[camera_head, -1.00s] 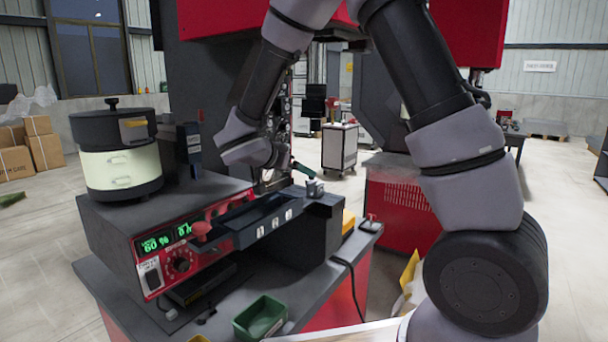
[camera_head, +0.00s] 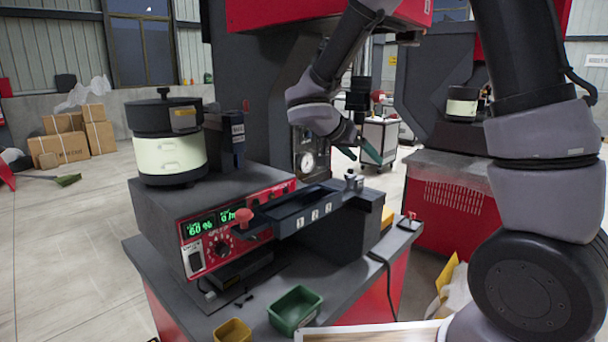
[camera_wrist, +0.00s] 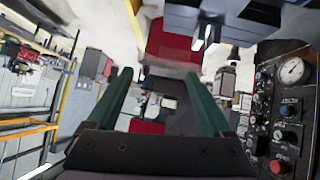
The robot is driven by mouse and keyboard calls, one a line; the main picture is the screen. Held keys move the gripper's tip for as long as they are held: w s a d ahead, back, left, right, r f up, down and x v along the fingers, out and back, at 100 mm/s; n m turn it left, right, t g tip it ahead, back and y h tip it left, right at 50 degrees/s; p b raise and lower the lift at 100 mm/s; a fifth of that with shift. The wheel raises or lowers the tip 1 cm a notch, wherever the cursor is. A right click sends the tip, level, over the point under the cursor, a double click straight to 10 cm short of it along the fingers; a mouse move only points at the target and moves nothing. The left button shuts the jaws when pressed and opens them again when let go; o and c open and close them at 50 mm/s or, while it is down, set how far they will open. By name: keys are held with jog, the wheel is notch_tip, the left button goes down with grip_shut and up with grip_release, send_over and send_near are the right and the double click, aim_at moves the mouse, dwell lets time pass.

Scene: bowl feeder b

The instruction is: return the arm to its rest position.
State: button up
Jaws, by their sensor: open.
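My gripper (camera_head: 357,150) is at the end of my raised arm, above and behind the right end of the feeder's dark track in the head view. Its green fingers stand apart with nothing between them; they also show in the wrist view (camera_wrist: 160,100). The bowl feeder (camera_head: 170,140) is a black and cream drum on a dark control box (camera_head: 215,230) with a red front and green lit digits. My gripper is clear of both and touches nothing that I can see.
A green bin (camera_head: 295,310) and a yellow bin (camera_head: 232,331) stand at the bench front. A dark machine panel with a gauge (camera_wrist: 291,71) is close on the right in the wrist view. Cardboard boxes (camera_head: 72,140) lie on the floor at the left.

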jog(key=s+d+r+n+g+y, duration=0.1)
jog(key=s+d+r+g+y, duration=0.15)
jog(key=s+d, duration=0.2)
jog(key=s+d+r+g+y, duration=0.1)
jog(key=s+d+r+y, duration=0.1)
jog(key=s+d+r, duration=0.3)
jog(key=s+a+r+n+t+y, duration=0.1)
jog(key=s+r+n+t+y, duration=0.1)
jog(key=s, duration=0.3)
jog(key=s+a+r+n+t+y, duration=0.1)
jog(key=s+r+t+y, duration=0.1)
jog(key=s+r+y, duration=0.1)
jog(key=shift+s+a+r+n+y, duration=0.3)
jog(key=shift+s+n+y, duration=0.15)
jog(key=shift+s, duration=0.85)
jog(key=shift+t, duration=0.25)
